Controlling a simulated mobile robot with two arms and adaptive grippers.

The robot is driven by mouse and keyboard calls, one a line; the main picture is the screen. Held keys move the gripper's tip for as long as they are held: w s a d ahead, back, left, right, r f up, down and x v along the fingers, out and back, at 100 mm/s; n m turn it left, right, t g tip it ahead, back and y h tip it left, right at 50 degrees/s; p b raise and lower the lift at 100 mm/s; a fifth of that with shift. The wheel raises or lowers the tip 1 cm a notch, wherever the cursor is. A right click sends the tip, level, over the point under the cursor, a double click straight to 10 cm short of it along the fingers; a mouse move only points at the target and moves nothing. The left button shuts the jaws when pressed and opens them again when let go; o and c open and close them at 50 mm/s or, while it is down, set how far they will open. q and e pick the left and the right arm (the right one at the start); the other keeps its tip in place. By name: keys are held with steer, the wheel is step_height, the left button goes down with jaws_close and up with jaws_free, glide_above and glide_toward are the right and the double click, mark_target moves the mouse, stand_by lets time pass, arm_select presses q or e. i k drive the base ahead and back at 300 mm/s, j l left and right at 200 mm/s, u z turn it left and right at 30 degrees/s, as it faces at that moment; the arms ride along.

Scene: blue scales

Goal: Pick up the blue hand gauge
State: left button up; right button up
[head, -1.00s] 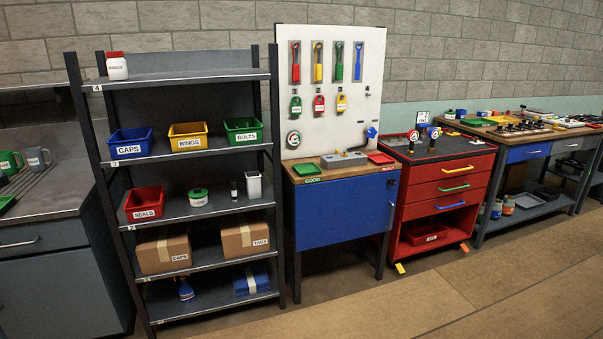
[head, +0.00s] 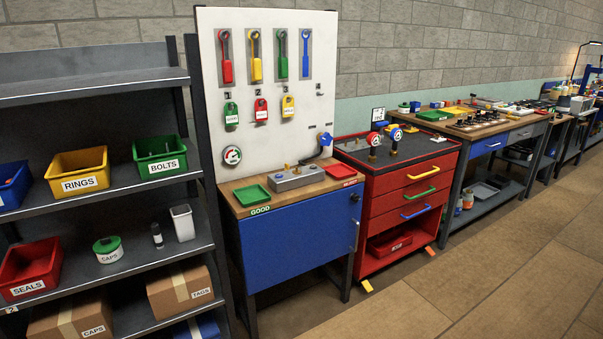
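What looks like the blue hand gauge (head: 395,133) stands on the dark top of the red tool cart (head: 408,180), near its left side. It has a round white dial with a blue rim. A similar gauge with a red rim (head: 374,139) stands just to its left. Neither of my grippers shows in the head view, and nothing is seen touching the blue gauge.
A blue bench (head: 300,235) with a white tool board (head: 270,60) stands left of the cart. A grey shelf rack (head: 130,180) with bins is at the left. A workbench (head: 490,135) stands right of the cart. The brown floor in front is clear.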

mark_target(396, 134)
steer(key=i+l+u, duration=0.25)
steer(key=i+l, duration=1.55)
steer(key=i, duration=0.15)
